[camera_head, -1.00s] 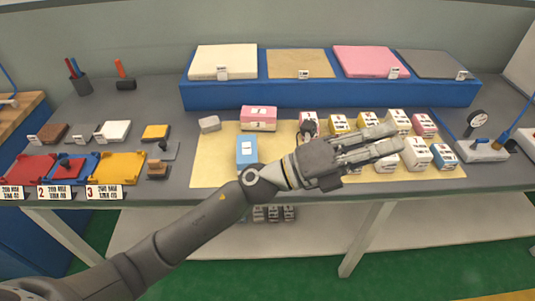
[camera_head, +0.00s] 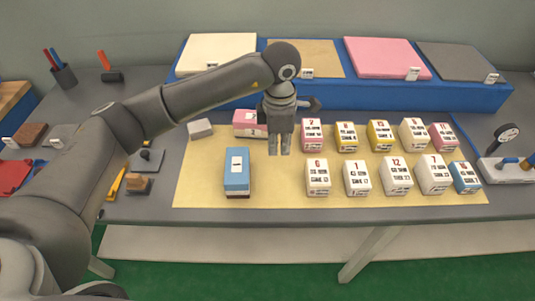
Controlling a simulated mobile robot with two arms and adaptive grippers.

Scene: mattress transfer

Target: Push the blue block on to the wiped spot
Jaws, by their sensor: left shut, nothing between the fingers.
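The blue block (camera_head: 236,172), with a white label on top, lies on the left part of the tan mat (camera_head: 270,190). My left gripper (camera_head: 280,150) points downward with its fingers shut and empty. In the picture it is to the right of and slightly behind the blue block, apart from it. It partly covers the pink and white block (camera_head: 250,122) behind. I cannot make out a distinct wiped spot on the mat. My right gripper is not in view.
Numbered small blocks (camera_head: 396,175) stand in two rows on the mat's right side. A small grey block (camera_head: 200,128) lies at the mat's back left. A blue riser (camera_head: 400,95) with coloured slabs runs behind. The mat just right of the blue block is clear.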

